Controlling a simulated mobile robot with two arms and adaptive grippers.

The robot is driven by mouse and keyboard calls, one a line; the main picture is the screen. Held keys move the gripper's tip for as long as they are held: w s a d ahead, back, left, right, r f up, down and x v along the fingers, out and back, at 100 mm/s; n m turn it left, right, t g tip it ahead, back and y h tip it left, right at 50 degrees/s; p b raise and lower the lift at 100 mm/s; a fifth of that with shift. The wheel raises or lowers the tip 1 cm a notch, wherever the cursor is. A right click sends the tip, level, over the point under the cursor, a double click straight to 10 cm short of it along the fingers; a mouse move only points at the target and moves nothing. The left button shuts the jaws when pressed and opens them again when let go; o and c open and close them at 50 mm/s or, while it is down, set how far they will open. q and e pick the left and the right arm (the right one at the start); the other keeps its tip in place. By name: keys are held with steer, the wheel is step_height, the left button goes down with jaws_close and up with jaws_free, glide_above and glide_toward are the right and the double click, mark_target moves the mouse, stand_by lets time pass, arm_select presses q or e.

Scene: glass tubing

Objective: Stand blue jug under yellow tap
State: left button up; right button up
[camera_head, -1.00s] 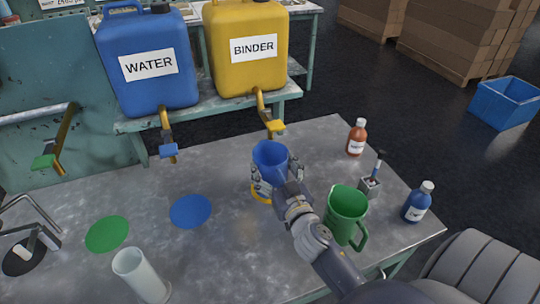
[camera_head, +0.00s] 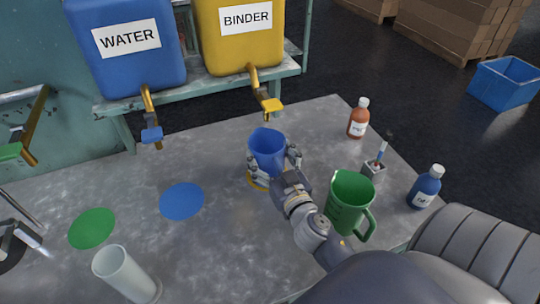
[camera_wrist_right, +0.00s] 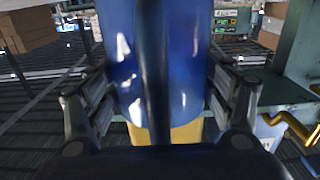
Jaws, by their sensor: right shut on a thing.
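The blue jug (camera_head: 268,148) stands upright below the yellow tap (camera_head: 271,105), with a clear gap between its rim and the tap. My right gripper (camera_head: 273,168) is shut on the jug, its fingers on both sides. In the right wrist view the jug (camera_wrist_right: 180,70) fills the space between the fingers (camera_wrist_right: 160,105), with a dark vertical bar in front of it. A yellow disc (camera_head: 256,183) on the table shows partly under the jug. The jug's base is hidden by the gripper, so I cannot tell whether it touches the disc.
A green jug (camera_head: 350,200) stands right of my right arm. Brown (camera_head: 358,120) and blue (camera_head: 425,188) bottles and a small holder (camera_head: 374,170) are beyond it. A clear cylinder (camera_head: 125,272) stands front left. The blue (camera_head: 182,201) and green (camera_head: 92,228) discs are bare.

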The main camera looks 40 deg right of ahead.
steer(key=o, duration=0.7)
steer(key=shift+f, duration=0.15)
steer(key=o, duration=0.4)
steer(key=shift+r, duration=0.2)
steer(key=b+v, duration=0.2)
steer(key=v, duration=0.4)
steer(key=shift+s+f, duration=0.1)
steer(key=shift+f, duration=0.1)
steer(key=shift+s+a+r, duration=0.15)
steer(key=shift+s+a, duration=0.05)
steer(key=shift+s, duration=0.35)
arm_select(q)
steer(key=shift+s+a+f, duration=0.2)
steer(key=shift+s+f, duration=0.3)
steer(key=shift+f, duration=0.15)
steer(key=shift+s+a+f, duration=0.2)
steer(key=shift+s+f, duration=0.25)
steer(key=shift+f, duration=0.15)
steer(key=shift+s, duration=0.15)
